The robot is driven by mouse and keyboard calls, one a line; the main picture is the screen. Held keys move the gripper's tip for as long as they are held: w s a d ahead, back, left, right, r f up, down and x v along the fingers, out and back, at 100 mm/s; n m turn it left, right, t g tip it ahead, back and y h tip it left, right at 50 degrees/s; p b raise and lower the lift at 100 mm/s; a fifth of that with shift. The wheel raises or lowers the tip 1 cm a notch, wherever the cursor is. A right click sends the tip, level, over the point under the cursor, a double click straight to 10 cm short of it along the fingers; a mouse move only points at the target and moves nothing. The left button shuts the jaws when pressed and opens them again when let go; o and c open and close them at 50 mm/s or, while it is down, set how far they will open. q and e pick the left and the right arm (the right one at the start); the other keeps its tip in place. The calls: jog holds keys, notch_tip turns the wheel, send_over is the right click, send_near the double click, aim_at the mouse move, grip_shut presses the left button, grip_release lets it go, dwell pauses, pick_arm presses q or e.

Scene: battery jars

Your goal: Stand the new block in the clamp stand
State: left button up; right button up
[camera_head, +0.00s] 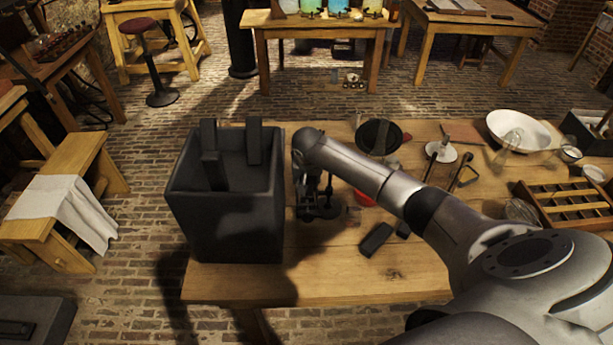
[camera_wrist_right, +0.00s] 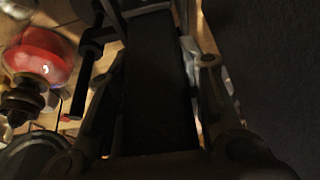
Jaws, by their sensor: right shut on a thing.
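My right gripper (camera_head: 318,198) is low over the table, just right of the large dark box. In the right wrist view, its fingers (camera_wrist_right: 155,85) are closed on both sides of a dark upright block (camera_wrist_right: 156,60). Dark metal parts with a black rod (camera_wrist_right: 88,55) stand close beside that block and look like the clamp stand. In the head view the arm and gripper overlap this spot, so I cannot tell whether the block is seated in the stand. My left gripper is not in view.
The large dark box (camera_head: 225,225) holds two upright dark blocks (camera_head: 209,150). A dark block (camera_head: 376,240) lies on the table. A white basin (camera_head: 535,125) and slotted wooden tray (camera_head: 570,207) are at right.

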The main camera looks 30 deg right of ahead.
jog(key=shift+f+b, duration=0.35)
jog(key=shift+f, duration=0.45)
jog(key=o, duration=1.3)
jog(key=v, duration=1.2)
